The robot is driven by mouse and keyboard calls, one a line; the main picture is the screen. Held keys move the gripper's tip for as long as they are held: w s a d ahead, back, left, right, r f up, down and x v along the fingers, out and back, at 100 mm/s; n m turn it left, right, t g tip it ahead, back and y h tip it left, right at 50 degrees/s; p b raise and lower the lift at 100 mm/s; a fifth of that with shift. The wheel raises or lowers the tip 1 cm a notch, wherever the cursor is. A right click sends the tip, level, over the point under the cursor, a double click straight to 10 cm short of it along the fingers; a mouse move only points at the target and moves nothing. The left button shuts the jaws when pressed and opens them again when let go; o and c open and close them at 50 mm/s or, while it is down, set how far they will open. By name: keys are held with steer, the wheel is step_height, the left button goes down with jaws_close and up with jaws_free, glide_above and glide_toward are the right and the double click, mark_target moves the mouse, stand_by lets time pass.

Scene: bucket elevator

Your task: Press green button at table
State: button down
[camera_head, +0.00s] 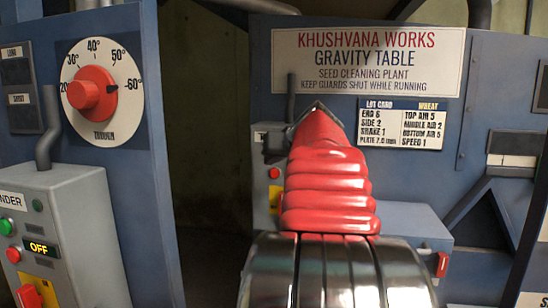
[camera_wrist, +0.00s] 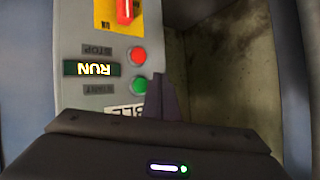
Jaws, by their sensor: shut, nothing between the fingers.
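The green button (camera_wrist: 139,83) shows upside down in the wrist view, on a grey control box (camera_wrist: 95,22) with a partly hidden label ending in "BLE". A red button (camera_wrist: 139,56) is beside it, and the lit display (camera_wrist: 91,69) reads RUN. My gripper (camera_wrist: 158,78) is shut and empty. Its narrow tip is close beside the green button in the picture; I cannot tell whether they touch. In the head view my gripper (camera_head: 316,107) is in front of the table's control box (camera_head: 262,140) and hides much of it, including the green button.
An orange-yellow panel with a red rotary switch (camera_wrist: 126,8) is on the same box. At left in the head view another control box (camera_head: 85,225) has a green button (camera_head: 6,227), a display reading OFF (camera_head: 41,248) and a red button (camera_head: 13,254). A dark gap (camera_head: 210,130) separates the machines.

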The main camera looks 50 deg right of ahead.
steer(key=shift+s+a, duration=0.25)
steer(key=shift+a, duration=0.3)
steer(key=shift+s+a, duration=0.2)
steer(key=shift+a, duration=0.3)
steer(key=shift+s, duration=0.1)
